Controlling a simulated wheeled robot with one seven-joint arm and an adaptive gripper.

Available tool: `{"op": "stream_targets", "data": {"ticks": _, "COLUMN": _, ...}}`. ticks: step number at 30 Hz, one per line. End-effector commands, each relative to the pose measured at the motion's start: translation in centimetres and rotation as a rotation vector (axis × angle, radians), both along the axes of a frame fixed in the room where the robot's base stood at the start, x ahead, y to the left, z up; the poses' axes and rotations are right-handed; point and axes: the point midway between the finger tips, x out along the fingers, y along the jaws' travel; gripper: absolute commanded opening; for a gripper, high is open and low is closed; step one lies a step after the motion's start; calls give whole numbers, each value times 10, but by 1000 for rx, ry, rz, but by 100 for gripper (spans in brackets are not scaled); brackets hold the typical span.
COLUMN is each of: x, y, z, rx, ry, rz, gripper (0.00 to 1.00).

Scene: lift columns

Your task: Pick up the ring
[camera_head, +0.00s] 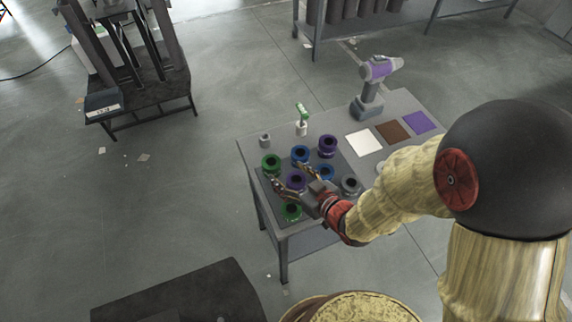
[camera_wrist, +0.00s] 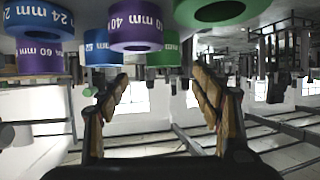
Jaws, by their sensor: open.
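Several ring-shaped pieces stand on a dark mat on the table. In the wrist view, which looks upside down, a purple ring marked 40 mm (camera_wrist: 136,38) appears beyond my open fingers (camera_wrist: 160,80). A green ring (camera_wrist: 215,10) is at the upper right. I cannot tell which ring is meant. Nothing is held.
A drill (camera_head: 372,88) stands at the table's back. White (camera_head: 363,142), brown (camera_head: 393,131) and purple (camera_head: 420,121) squares lie to the right of the rings. A small green-topped item (camera_head: 302,118) stands behind them. Neighbouring rings stand close around my fingers.

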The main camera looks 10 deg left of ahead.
Motion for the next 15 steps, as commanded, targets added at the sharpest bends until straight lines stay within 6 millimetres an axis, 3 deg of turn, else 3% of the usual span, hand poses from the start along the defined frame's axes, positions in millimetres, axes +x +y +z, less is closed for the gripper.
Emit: {"op": "stream_targets", "data": {"ticks": 15, "x": 29, "y": 37, "z": -17, "rx": 5, "ry": -2, "rz": 6, "gripper": 65}}
